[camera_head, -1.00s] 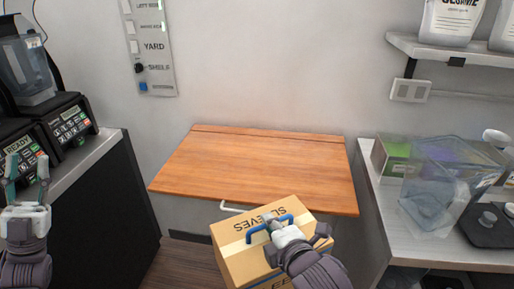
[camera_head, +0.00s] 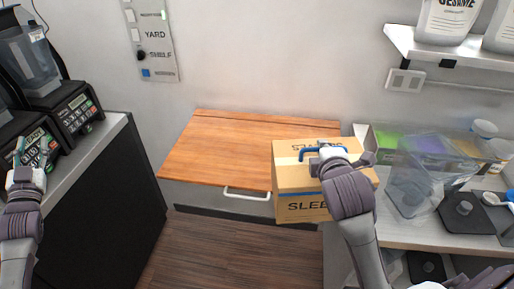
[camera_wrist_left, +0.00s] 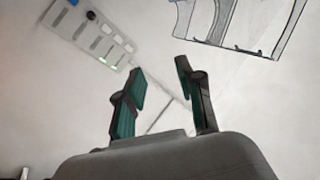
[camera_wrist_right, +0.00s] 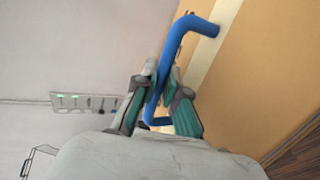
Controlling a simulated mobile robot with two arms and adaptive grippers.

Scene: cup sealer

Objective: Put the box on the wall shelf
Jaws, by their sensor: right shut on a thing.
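The cardboard box (camera_head: 294,180) has a blue handle (camera_head: 307,152) on top and dark lettering on its front. My right gripper (camera_head: 326,150) is shut on the handle and holds the box in front of the right part of the wooden wall shelf (camera_head: 225,147). In the right wrist view the fingers (camera_wrist_right: 160,100) close around the blue handle (camera_wrist_right: 183,38), beside the box's tan face (camera_wrist_right: 262,70). The wooden shelf is bare where it shows; the box hides its right front part. My left gripper (camera_head: 24,160) is empty at the left, and its fingers (camera_wrist_left: 163,100) stand apart in the left wrist view.
A counter (camera_head: 400,232) on the right holds a clear container (camera_head: 415,185) and small boxes, close to the held box. A black machine (camera_head: 70,112) stands on the left counter. A wall panel (camera_head: 152,40) hangs above.

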